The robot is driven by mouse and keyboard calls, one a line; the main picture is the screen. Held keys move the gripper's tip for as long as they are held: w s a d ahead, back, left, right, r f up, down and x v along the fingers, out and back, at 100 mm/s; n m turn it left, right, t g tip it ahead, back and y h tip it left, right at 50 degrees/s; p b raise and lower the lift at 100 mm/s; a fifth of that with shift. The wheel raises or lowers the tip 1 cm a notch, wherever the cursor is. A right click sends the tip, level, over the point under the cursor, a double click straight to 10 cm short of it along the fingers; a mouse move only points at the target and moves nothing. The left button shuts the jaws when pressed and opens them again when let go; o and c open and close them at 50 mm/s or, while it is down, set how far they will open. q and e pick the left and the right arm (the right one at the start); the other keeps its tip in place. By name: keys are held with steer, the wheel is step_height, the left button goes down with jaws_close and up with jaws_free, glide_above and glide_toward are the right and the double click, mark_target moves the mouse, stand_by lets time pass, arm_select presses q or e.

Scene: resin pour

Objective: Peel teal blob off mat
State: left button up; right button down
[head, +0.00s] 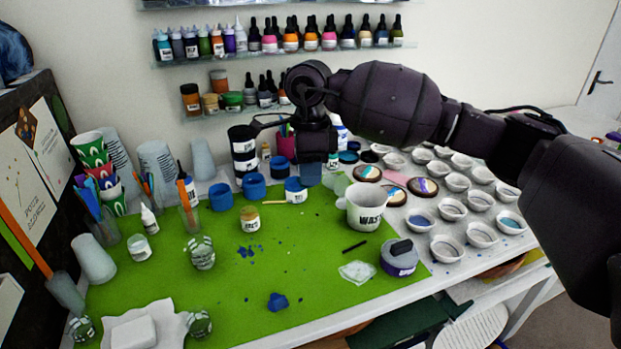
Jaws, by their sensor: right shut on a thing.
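A blue blob (277,301) lies on the green mat (230,285) near its front edge; it looks more blue than teal. Small blue specks (248,251) lie on the mat farther back. My right gripper (313,158) points down at the back of the table, well away from the blob. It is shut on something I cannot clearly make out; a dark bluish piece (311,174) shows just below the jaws. My left gripper is not in view.
A white cup marked WAS (366,207), a grey-lidded jar (399,258) and a dark stick (354,247) are on the mat's right side. A white block (134,333) rests on a cloth at front left. Many small white cups (447,248) stand at right.

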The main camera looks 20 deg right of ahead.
steer(key=shift+w+d+r+p, duration=0.1)
steer(key=shift+w+r+p, duration=0.15)
steer(key=shift+r, duration=0.6)
steer(key=shift+w+d+r+p, duration=0.1)
steer(key=shift+w+r, duration=0.25)
steer(key=shift+r, duration=0.45)
steer(key=shift+w+r, duration=0.2)
steer(key=shift+r, duration=0.25)
step_height(320, 180, up, 4)
steer(key=shift+r+p, duration=0.1)
steer(key=shift+p, duration=0.9)
